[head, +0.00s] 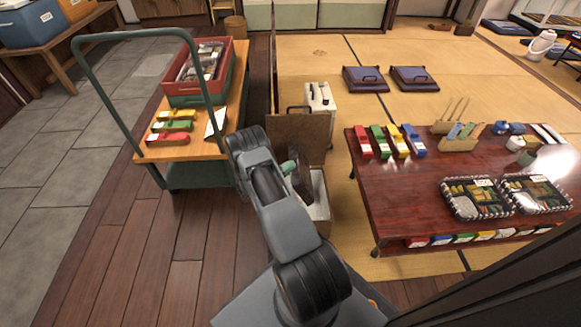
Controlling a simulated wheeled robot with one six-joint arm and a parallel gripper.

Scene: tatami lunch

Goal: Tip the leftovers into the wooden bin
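My arm reaches away from the base, and my gripper (290,168) is at its far end, partly hidden by the arm links. A dark, flat thing (301,182) stands on edge right beside the gripper; I cannot tell whether the fingers hold it. Just below and right of it is an open box (319,207) with a pale inside, mostly hidden. A small round wooden bin (235,28) stands far back on the floor. Two black trays with checkered rims, the left one (446,202) and the right one (568,203), hold food on the low red-brown table (400,183).
A green-framed cart (165,175) with a red crate (177,97) and colored boxes stands left. A brown panel with a handle (300,128) and a white case (320,98) are behind my gripper. Blue cushions (365,79) lie on the tatami. The wooden floor at front left is clear.

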